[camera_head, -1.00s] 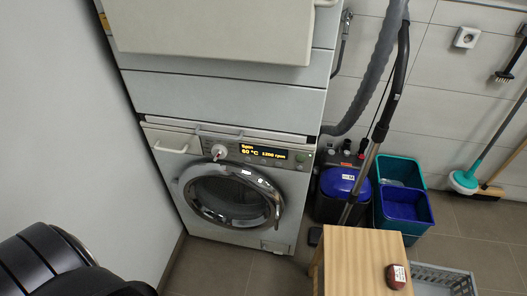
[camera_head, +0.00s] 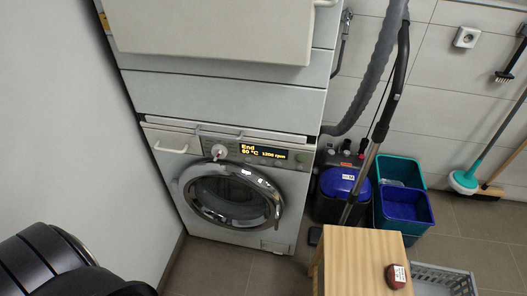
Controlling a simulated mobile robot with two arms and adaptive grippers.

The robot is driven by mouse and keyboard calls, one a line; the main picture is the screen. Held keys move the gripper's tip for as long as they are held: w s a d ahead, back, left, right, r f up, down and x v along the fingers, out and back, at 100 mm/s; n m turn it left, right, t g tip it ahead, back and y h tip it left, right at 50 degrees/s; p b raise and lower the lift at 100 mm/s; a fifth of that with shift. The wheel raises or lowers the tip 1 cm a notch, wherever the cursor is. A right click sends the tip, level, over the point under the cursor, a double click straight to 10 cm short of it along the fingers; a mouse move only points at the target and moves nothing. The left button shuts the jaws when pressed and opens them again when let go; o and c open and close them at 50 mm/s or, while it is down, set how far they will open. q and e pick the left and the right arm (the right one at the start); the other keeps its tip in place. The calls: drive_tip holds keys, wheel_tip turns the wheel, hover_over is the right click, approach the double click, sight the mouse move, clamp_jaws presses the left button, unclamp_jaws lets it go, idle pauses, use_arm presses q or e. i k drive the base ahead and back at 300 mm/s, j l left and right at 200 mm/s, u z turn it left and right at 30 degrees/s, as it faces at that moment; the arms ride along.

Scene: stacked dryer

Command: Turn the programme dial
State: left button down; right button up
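The programme dial (camera_head: 218,151) is a round whitish knob with a red mark, on the panel of the washing machine (camera_head: 270,238). The display (camera_head: 263,152) to its right shows "End", "60 °C" and "1200 rpm" in yellow. The round door (camera_head: 230,195) below looks shut. Nothing touches the dial. A dark part of my own body fills the lower left corner, well away from the machine. Neither of my grippers is in view.
A pale cabinet or dryer front (camera_head: 220,100) is above the washer. A wooden stool (camera_head: 345,262) with a small red object (camera_head: 395,276) stands at front right. A vacuum cleaner (camera_head: 340,190) and teal and blue bins (camera_head: 403,205) stand right of the washer. Floor before the washer is clear.

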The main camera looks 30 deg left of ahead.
sight(219, 152)
drive_tip(key=u, duration=1.25)
